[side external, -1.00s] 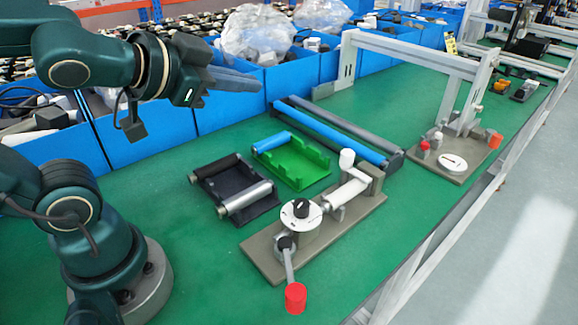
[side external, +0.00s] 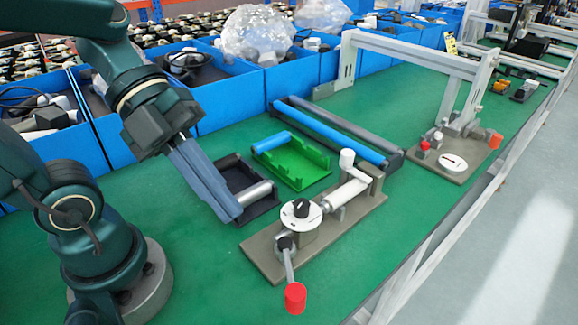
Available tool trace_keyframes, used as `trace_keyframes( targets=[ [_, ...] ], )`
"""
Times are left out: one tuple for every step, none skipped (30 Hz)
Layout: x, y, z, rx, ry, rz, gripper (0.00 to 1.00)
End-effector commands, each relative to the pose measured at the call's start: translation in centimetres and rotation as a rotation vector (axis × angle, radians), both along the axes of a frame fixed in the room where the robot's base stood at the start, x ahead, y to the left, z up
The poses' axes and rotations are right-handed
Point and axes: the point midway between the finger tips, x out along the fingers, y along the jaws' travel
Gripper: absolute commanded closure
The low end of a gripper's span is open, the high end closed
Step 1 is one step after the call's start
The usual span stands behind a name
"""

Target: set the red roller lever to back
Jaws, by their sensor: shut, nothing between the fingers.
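The red roller lever (side external: 295,297) has a red cylindrical end on a grey rod. The rod rises from a pivot at the near end of the grey fixture plate (side external: 262,262), and the red end hangs past the plate's front edge. A white dial with a black knob (side external: 301,209) sits just behind the pivot. My gripper (side external: 232,216) is shut and empty. It points down and to the right, its tips left of the dial and in front of the black tray, apart from the lever. The fingers hide part of the black tray.
A black tray with a silver roller (side external: 258,193) lies beside my fingers. A green tray (side external: 306,165) and a rack with a blue roller (side external: 340,136) stand behind. A white roller (side external: 345,194) and crank are on the fixture. A second fixture (side external: 468,168) stands right. Blue bins line the back.

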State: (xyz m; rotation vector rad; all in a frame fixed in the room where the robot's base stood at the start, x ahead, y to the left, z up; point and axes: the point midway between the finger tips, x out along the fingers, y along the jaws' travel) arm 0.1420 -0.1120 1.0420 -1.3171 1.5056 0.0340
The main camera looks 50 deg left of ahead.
Motion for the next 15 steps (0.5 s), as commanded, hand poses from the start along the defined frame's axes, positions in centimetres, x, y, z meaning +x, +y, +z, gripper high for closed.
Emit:
trace_keyframes(
  targets=[
    [-0.8, 0.7, -0.6, 0.037, 0.042, -0.033, 1.0],
    [-1.3, 1.1, -0.9, 0.059, 0.063, -0.05, 1.0],
    [-1.7, 1.6, -1.3, 0.086, 0.086, -0.07, 1.0],
    [-2.0, 2.0, -1.5, 0.101, 0.1, -0.081, 1.0],
    [-2.2, 2.3, -1.7, 0.116, 0.111, -0.089, 1.0],
    [-2.2, 2.7, -2.0, 0.133, 0.121, -0.091, 1.0],
    [-2.2, 2.8, -2.0, 0.136, 0.127, -0.089, 1.0],
    [-2.1, 2.8, -2.1, 0.133, 0.13, -0.086, 1.0],
    [-2.1, 2.8, -2.1, 0.131, 0.135, -0.084, 1.0],
    [-2.1, 2.8, -2.1, 0.131, 0.137, -0.083, 1.0],
    [-2.1, 2.8, -2.2, 0.13, 0.137, -0.082, 1.0],
    [-2.1, 2.8, -2.1, 0.13, 0.137, -0.082, 1.0],
    [-2.1, 2.8, -2.1, 0.129, 0.136, -0.081, 1.0],
    [-2.1, 2.8, -2.1, 0.129, 0.135, -0.082, 1.0],
    [-2.1, 2.8, -2.1, 0.129, 0.134, -0.081, 1.0]
  ],
)
